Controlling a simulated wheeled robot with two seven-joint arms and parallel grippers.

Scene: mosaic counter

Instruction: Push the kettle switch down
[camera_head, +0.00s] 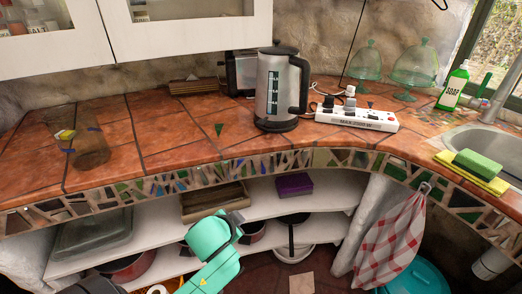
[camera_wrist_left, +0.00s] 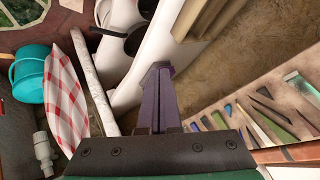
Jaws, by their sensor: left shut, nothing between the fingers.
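The kettle (camera_head: 270,88) is silver and black and stands upright on the counter beneath the wall cabinets. Its black handle (camera_head: 303,85) faces right. I cannot make out its switch at this size. My left gripper (camera_head: 236,217) is in front of and below the counter edge, apart from the kettle and lower than it. Its teal wrist comes in from the bottom. In the left wrist view its dark fingers (camera_wrist_left: 157,75) are together with nothing between them. That view shows shelves and the mosaic edge, not the kettle. My right gripper is not in view.
A white power strip (camera_head: 350,116) with plugs lies right of the kettle, and a toaster (camera_head: 240,72) stands behind it. The mosaic counter edge (camera_head: 215,172) lies between gripper and countertop. A checked cloth (camera_head: 393,240) hangs at right. The counter left of the kettle is mostly clear.

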